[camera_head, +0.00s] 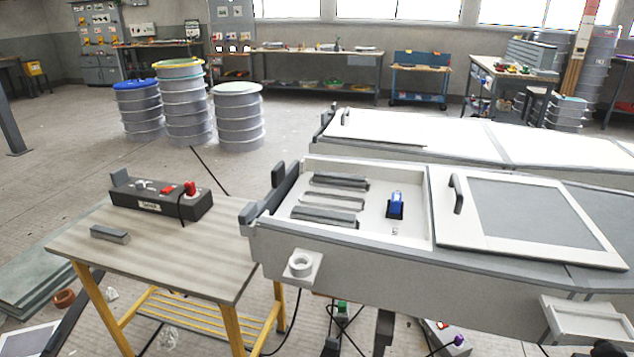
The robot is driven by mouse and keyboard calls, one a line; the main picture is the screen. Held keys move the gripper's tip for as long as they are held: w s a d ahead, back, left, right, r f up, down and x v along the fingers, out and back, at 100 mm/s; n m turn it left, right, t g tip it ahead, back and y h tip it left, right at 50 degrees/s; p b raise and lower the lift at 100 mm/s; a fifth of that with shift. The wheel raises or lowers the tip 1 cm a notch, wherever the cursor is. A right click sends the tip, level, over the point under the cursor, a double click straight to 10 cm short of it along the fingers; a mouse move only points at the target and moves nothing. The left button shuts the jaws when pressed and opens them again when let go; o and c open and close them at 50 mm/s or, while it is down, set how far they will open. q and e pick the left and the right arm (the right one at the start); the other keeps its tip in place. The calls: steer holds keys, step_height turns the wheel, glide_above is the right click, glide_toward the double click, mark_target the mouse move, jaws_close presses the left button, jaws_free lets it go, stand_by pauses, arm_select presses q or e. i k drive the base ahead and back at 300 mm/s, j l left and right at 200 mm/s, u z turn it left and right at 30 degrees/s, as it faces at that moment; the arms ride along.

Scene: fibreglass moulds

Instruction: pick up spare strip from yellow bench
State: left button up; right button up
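A short grey strip (110,234) lies near the left edge of the top of the yellow-legged bench (190,250). It looks like a small dark-grey block with a lighter top face, lying at a slight angle with bare tabletop around it. I cannot make out either of my grippers in the head view, and nothing is touching the strip.
A dark box (160,197) with red and grey parts and a cable stands at the bench's back edge. A white mould (340,245) holding grey strips and a blue item (396,203) adjoins the bench on the right. Several stacked drums (185,105) stand behind.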

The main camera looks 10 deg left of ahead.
mark_target(122, 236)
steer(key=u, duration=1.65)
